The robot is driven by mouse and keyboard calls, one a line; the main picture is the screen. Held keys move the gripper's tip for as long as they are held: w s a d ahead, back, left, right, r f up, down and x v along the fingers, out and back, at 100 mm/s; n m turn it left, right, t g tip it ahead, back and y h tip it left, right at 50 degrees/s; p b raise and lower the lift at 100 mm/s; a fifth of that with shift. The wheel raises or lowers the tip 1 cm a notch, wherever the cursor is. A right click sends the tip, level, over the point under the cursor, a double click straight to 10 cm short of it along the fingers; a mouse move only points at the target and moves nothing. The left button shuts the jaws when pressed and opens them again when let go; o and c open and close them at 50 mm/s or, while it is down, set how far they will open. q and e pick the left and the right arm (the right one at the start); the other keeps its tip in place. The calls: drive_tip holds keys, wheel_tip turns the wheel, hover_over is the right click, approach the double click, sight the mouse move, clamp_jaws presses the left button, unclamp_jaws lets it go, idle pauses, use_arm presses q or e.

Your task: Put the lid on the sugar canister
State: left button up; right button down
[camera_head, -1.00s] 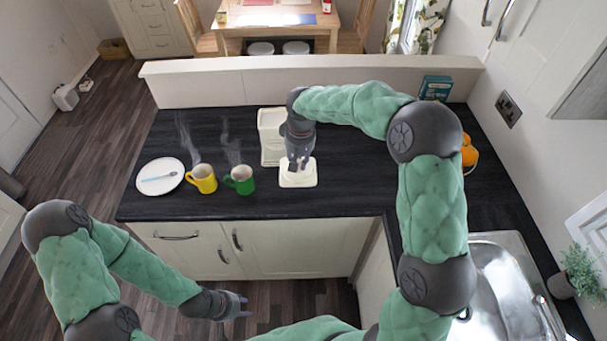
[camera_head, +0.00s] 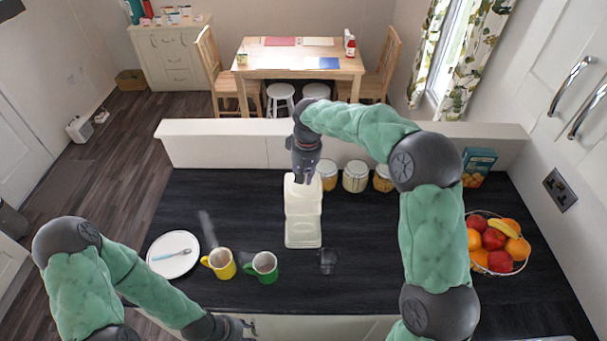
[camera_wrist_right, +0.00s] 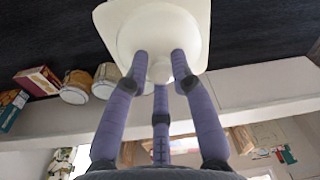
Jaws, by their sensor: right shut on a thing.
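The sugar canister (camera_head: 303,232) is a tall cream container standing on the dark counter, behind and to the right of the mugs. My right gripper (camera_head: 304,177) is over the canister's top, fingers pointing down. It is shut on the knob of the cream lid (camera_wrist_right: 180,25), a square plate with a round raised middle. In the right wrist view three fingers (camera_wrist_right: 160,75) close around the knob. The lid hides the canister there, so I cannot tell whether lid and rim touch. My left gripper (camera_head: 246,328) is empty, low at the counter's front edge; its finger opening is unclear.
A yellow mug (camera_head: 221,263), a green mug (camera_head: 263,267) and a plate (camera_head: 173,254) stand left. A small dark glass (camera_head: 328,261) is close right of the canister. Several jars (camera_head: 355,176) stand behind, by the low wall (camera_head: 230,146). A fruit basket (camera_head: 497,243) is right.

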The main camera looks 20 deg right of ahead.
sight(304, 185)
drive_tip(key=shift+f+b, duration=1.55)
drive_tip(key=shift+f, duration=0.8)
drive_tip(key=shift+f+b, duration=0.3)
drive_tip(key=shift+f, duration=0.25)
drive_tip(key=shift+f, duration=0.5)
drive_tip(key=c, duration=1.4)
unclamp_jaws()
drive_tip(key=shift+o, duration=0.4)
drive_tip(key=shift+r, duration=0.1)
drive_tip(key=shift+s+d+r+p, duration=0.15)
drive_tip(key=shift+r+p, duration=0.95)
drive_tip(key=shift+r, duration=0.7)
drive_tip(key=shift+s+r+p, duration=0.1)
drive_tip(key=shift+r+p, duration=0.95)
drive_tip(key=shift+r, duration=0.8)
drive_tip(key=shift+s+d+r+p, duration=0.15)
drive_tip(key=shift+r+p, duration=0.95)
drive_tip(key=shift+r, duration=0.7)
drive_tip(key=shift+s+f, duration=0.1)
drive_tip(key=shift+f, duration=0.05)
